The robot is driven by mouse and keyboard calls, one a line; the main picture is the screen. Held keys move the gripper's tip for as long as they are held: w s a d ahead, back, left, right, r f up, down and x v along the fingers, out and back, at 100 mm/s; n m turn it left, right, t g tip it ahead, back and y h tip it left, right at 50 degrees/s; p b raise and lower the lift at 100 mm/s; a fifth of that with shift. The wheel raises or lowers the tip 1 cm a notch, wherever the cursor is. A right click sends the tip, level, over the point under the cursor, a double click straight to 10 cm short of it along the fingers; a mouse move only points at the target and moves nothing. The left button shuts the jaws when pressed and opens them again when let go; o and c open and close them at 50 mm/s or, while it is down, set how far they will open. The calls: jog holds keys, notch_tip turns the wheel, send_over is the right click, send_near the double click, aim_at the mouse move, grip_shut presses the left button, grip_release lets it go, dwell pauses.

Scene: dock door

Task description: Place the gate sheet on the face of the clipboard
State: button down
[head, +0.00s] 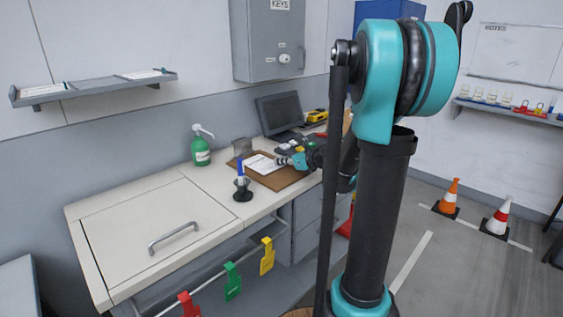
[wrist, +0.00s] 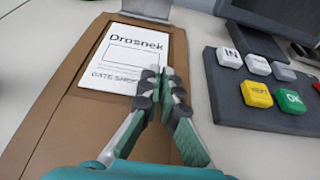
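The gate sheet (wrist: 125,50) is a white page with printed lettering and a box. It lies over the face of the brown clipboard (wrist: 45,115), near the clip (wrist: 148,8). In the head view the sheet (head: 260,163) shows on the clipboard (head: 283,181) on the bench. My gripper (wrist: 160,75) has its fingertips drawn together at the lower right part of the sheet and seems shut on it. The fingers hide that part of the sheet. I cannot tell whether the sheet lies fully flat. My gripper also shows in the head view (head: 281,161).
A keypad (wrist: 258,85) stands close on the right of the clipboard, below a monitor (head: 278,113). A dark holder with a blue and white item (head: 242,188) stands at the clipboard's near left. A green pump bottle (head: 201,150) is behind. The bench's left part is clear.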

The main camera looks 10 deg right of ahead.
jog(key=shift+f, duration=0.1)
jog(key=c, duration=1.7)
grip_release()
